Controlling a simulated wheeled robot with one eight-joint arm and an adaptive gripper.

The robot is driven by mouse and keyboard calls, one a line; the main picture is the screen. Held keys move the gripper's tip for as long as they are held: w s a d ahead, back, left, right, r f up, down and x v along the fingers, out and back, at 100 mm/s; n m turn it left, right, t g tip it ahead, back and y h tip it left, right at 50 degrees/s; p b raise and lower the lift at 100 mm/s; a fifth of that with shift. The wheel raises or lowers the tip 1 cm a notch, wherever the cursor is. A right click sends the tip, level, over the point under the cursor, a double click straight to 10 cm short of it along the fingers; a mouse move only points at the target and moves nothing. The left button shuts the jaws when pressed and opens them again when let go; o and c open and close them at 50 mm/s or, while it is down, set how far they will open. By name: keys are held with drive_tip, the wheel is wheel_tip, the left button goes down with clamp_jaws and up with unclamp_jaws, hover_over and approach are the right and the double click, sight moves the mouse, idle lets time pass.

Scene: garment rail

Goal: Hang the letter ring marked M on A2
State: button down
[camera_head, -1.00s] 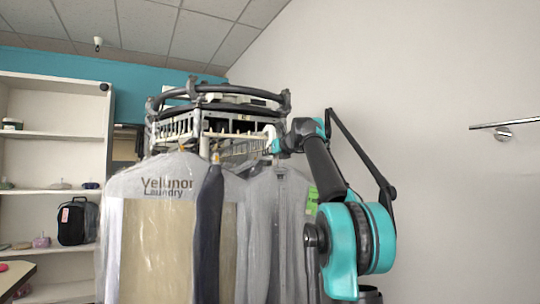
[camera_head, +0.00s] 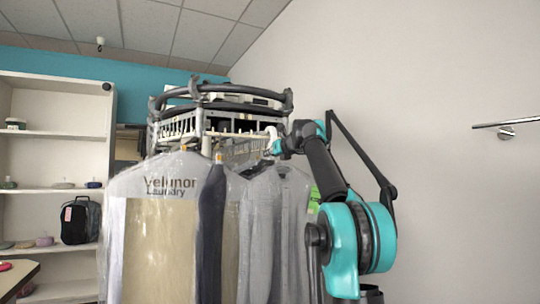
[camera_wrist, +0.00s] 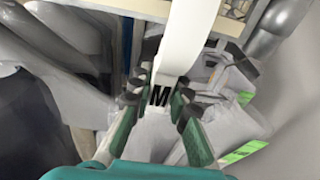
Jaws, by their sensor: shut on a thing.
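The white letter ring (camera_wrist: 187,40) shows a black M in the wrist view. My gripper (camera_wrist: 160,92) is shut on the ring at the M, with a green-lined finger on each side. The white band rises away from the fingers toward a pale rail edge; I cannot tell whether it touches it. In the head view my gripper (camera_head: 278,146) is at the right side of the round garment rail (camera_head: 236,108), and the ring (camera_head: 271,132) shows as a small white piece just above it. No A2 label is legible in either view.
Bagged garments (camera_head: 150,240) hang close together below the rail, left of my arm. A grey rail tube (camera_wrist: 275,28) shows at the upper right in the wrist view. A shelf unit (camera_head: 50,133) stands at the left. A wall bar (camera_head: 507,124) is far right.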

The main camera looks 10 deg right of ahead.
drive_tip(key=shift+f, duration=0.85)
drive_tip(key=c, duration=1.4)
unclamp_jaws()
drive_tip(key=shift+o, duration=0.2)
drive_tip(key=shift+s, duration=0.1)
drive_tip(key=v, duration=1.1)
drive_tip(key=shift+s, duration=0.35)
drive_tip(key=shift+o, duration=0.3)
drive_tip(key=shift+d+r, duration=0.1)
drive_tip(key=shift+d, duration=0.05)
drive_tip(key=shift+o, duration=0.9)
